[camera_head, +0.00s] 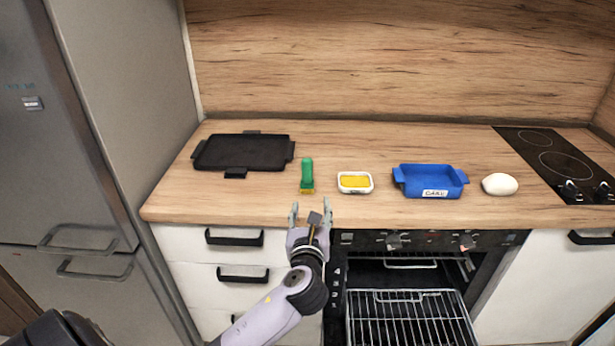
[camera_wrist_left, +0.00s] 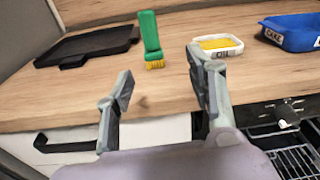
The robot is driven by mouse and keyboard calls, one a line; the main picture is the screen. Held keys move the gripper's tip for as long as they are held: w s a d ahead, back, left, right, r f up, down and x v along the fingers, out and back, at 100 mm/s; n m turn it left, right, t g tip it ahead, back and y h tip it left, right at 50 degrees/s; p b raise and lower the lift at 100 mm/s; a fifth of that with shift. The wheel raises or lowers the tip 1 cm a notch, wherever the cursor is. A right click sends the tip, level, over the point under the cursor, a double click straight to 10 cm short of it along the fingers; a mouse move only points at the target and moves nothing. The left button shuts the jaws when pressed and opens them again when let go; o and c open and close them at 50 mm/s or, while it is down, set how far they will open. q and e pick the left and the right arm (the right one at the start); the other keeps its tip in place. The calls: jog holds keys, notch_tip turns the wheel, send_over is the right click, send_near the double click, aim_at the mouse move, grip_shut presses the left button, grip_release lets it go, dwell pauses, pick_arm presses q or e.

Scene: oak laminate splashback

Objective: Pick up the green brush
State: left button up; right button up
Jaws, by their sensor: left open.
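The green brush (camera_head: 307,172) lies on the wooden counter, its handle pointing to the back and its yellow bristles toward the front edge. In the left wrist view the brush (camera_wrist_left: 150,33) shows ahead of the fingers, between them and farther off. My left gripper (camera_head: 310,208) is open and empty at the counter's front edge, just in front of the bristle end and apart from it. Its two fingers (camera_wrist_left: 160,90) are spread wide in the left wrist view. My right gripper is not in view.
A black tray (camera_head: 243,153) lies to the left of the brush. To its right stand a small white dish with yellow contents (camera_head: 355,190), a blue cake pan (camera_head: 430,181) and a white egg-shaped object (camera_head: 500,184). The oven below is open, its wire rack (camera_head: 410,310) showing.

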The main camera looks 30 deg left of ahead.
pick_arm(q)
jog(key=y, duration=0.1)
send_near(307, 162)
jog(key=shift+m, duration=0.3)
jog(key=shift+p+x, duration=0.7)
jog(key=shift+x, duration=5)
jog(key=shift+s, duration=0.1)
grip_shut()
